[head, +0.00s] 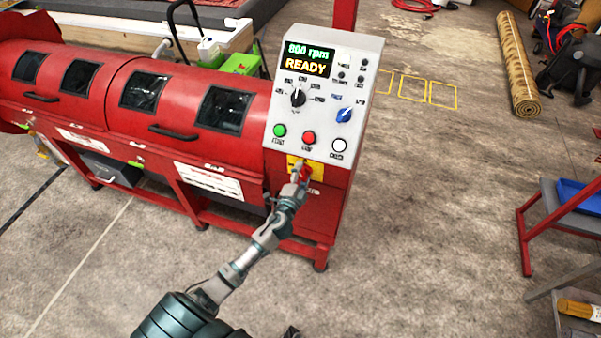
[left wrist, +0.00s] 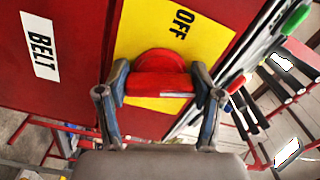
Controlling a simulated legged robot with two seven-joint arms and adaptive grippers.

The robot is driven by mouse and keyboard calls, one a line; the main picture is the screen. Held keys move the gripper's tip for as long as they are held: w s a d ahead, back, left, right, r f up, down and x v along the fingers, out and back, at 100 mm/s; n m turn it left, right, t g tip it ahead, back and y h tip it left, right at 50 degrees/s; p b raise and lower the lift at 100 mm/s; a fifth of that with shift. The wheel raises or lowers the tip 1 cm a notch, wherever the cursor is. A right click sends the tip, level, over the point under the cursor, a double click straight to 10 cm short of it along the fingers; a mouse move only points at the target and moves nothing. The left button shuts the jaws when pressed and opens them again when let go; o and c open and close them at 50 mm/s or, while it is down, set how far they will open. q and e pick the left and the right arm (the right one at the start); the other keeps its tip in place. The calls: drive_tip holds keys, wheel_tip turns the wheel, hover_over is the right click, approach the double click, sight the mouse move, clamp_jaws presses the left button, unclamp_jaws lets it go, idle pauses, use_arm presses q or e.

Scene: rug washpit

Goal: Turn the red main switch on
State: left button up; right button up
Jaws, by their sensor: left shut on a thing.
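The red main switch (head: 306,172) sits on a yellow plate (head: 291,162) low on the front of the grey-and-red control cabinet (head: 322,97). In the left wrist view the red switch (left wrist: 158,64) is a round knob with a raised grip bar, on the yellow plate (left wrist: 140,25). The word OFF is printed on the plate beside it. My left gripper (head: 302,178) reaches the switch, and its two fingers (left wrist: 160,80) close on either side of the knob. Other markings on the plate are hidden. My right gripper does not show.
The panel above has a display (head: 307,58) reading 800 rpm READY, a black dial (head: 298,97), a blue knob (head: 344,115), and green, red and white buttons. A red drum machine (head: 110,90) adjoins at left. A shelf stand (head: 560,215) is at right; floor between is clear.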

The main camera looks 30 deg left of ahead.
use_arm(q)
drive_tip(key=m+p, duration=0.1)
drive_tip(key=m, duration=0.2)
drive_tip(key=shift+d, duration=0.2)
drive_tip(key=shift+f+m, duration=0.15)
drive_tip(key=shift+m, duration=0.25)
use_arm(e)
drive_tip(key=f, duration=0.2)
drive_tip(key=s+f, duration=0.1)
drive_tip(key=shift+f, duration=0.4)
use_arm(q)
drive_tip(key=shift+s+d+f, duration=0.1)
drive_tip(key=o, duration=1.2)
drive_tip(key=shift+c, duration=0.2)
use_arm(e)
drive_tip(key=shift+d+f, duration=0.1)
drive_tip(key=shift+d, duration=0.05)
use_arm(q)
drive_tip(key=shift+r, duration=0.2)
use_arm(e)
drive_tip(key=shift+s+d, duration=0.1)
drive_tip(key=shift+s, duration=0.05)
use_arm(q)
drive_tip(key=v, duration=1.2)
